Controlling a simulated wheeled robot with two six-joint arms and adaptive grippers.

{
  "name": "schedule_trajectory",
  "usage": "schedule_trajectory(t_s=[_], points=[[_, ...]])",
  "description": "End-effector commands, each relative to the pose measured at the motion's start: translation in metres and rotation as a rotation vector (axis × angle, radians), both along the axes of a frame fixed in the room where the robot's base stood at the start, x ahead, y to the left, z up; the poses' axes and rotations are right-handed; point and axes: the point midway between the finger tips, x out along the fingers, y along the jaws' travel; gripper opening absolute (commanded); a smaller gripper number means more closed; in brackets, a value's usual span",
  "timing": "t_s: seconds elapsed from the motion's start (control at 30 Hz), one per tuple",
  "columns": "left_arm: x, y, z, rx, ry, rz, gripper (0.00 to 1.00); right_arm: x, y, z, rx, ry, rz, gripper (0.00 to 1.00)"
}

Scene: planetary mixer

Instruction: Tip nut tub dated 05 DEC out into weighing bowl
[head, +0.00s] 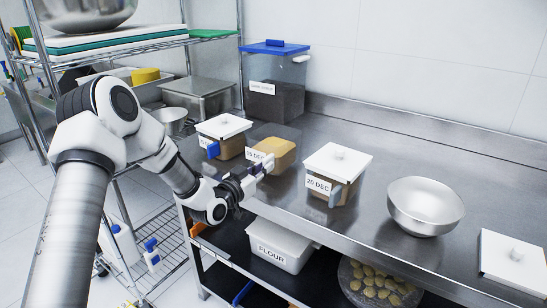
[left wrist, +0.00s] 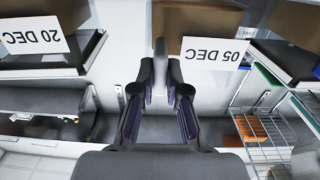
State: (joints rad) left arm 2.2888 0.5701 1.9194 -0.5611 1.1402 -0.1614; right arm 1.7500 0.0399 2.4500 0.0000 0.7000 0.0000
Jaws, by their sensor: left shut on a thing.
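The tub labelled 05 DEC (head: 284,149) has no lid and shows a tan-brown filling. It stands between two lidded tubs near the counter's front edge; I cannot tell whether it touches the counter. My left gripper (head: 260,170) is at its front side. In the left wrist view my left gripper (left wrist: 160,88) is shut on the tub's grey upright handle, beside the 05 DEC label (left wrist: 215,51). The weighing bowl (head: 425,205), round and metal, stands to the right on the counter; its inside looks empty. My right gripper is not in view.
A lidded 20 DEC tub (head: 338,163) stands between the 05 DEC tub and the bowl. Another lidded tub (head: 223,126) is close on the left. A blue-lidded bin (head: 276,80) stands behind. A white lid (head: 514,262) lies at far right. Counter behind the bowl is clear.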

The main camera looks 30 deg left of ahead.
Motion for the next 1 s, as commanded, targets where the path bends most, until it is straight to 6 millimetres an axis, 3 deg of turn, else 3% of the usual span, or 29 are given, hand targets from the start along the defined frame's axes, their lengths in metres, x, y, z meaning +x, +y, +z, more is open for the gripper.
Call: schedule_trajectory(t_s=[0.47,1.0], points=[[0.0,0.0,0.004,0.001,-0.004,0.0,0.0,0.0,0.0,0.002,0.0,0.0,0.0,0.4],[0.0,0.0,0.042,0.001,-0.004,0.0,0.0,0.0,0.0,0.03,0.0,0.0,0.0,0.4]])
